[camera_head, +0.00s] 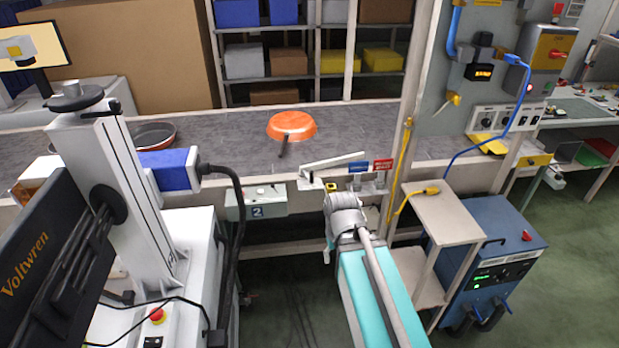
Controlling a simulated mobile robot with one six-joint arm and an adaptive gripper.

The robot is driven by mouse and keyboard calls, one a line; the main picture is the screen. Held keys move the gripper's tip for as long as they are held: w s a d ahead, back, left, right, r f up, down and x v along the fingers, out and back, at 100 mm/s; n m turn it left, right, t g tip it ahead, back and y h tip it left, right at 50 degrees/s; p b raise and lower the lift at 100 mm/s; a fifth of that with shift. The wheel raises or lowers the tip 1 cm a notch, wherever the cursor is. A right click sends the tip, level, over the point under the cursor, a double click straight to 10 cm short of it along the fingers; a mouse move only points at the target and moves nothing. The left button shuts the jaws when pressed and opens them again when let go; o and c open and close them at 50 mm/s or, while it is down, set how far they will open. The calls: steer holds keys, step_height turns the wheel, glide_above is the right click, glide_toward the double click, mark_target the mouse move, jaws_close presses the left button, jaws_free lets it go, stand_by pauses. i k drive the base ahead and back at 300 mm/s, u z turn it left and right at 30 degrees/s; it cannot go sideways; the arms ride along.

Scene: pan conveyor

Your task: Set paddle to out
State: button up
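The paddle (333,161) is a thin white bar at the front edge of the conveyor (215,137). It slants from a small bracket at its left end up to the right, partly over the belt. A blue label plate (358,167) and a red label plate (383,164) stand at the edge beside its right end; their text is too small to read. My arm reaches up from the bottom, and its grey wrist is just below the paddle. My gripper's fingers cannot be made out there, nor whether anything touches the paddle.
An orange pan (292,125) lies on the belt behind the paddle, its dark handle toward me. A dark pan (153,134) lies farther left. A grey box marked 2 (256,204) hangs on the conveyor front. A small shelf stand (443,212) and a blue machine (500,255) stand right.

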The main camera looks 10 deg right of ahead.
mark_target(304, 169)
steer(key=u, duration=0.05)
steer(key=i, duration=0.95)
steer(key=z, duration=0.05)
